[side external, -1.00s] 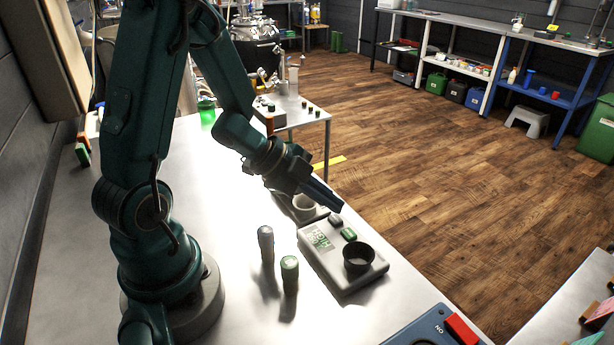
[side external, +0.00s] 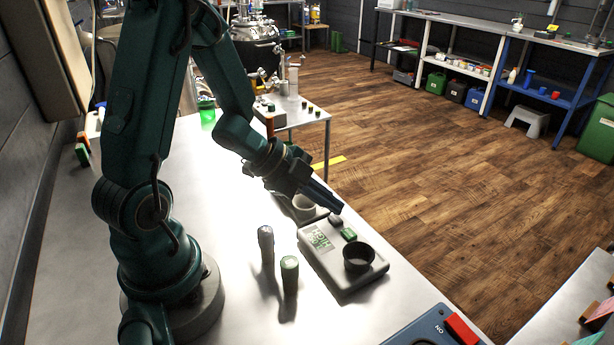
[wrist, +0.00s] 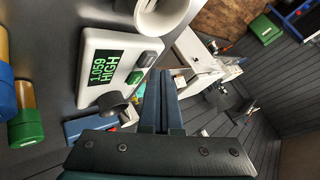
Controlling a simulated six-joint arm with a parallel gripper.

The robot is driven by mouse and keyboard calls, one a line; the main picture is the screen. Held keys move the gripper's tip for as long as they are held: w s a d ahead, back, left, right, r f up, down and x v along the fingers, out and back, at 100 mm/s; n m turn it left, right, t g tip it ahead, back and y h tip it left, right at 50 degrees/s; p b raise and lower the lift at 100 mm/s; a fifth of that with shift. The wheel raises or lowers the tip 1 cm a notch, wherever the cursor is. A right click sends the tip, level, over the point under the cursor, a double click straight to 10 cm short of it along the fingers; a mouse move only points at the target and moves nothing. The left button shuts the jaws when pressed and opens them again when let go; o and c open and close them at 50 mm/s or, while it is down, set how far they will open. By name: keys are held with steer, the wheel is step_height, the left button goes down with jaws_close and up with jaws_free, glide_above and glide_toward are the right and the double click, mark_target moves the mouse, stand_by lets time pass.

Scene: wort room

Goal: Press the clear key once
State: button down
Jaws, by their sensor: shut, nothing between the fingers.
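The grey meter (side external: 345,275) lies on the bench with a green-lit display (side external: 320,240), a dark grey key (side external: 335,220), a green key (side external: 349,234) and a black cup (side external: 358,258). In the wrist view, the display (wrist: 105,66) reads 1.059 HIGH, and the dark key (wrist: 147,58) and green key (wrist: 135,77) show near the fingers. No label on either key is readable. My gripper (side external: 338,208) is shut and empty, its tips just above the dark key in the side view. I cannot tell whether they touch it. The wrist view also shows my gripper (wrist: 161,75).
A blue panel with a red switch (side external: 461,328) is at the near right. The bench (side external: 225,215) is mostly clear.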

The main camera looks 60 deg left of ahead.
mark_target(329, 218)
steer(key=shift+f, duration=0.25)
steer(key=shift+f, duration=0.4)
stand_by(0.6)
steer(key=shift+r, duration=0.85)
steer(key=shift+r, duration=0.1)
steer(key=shift+r, duration=2.4)
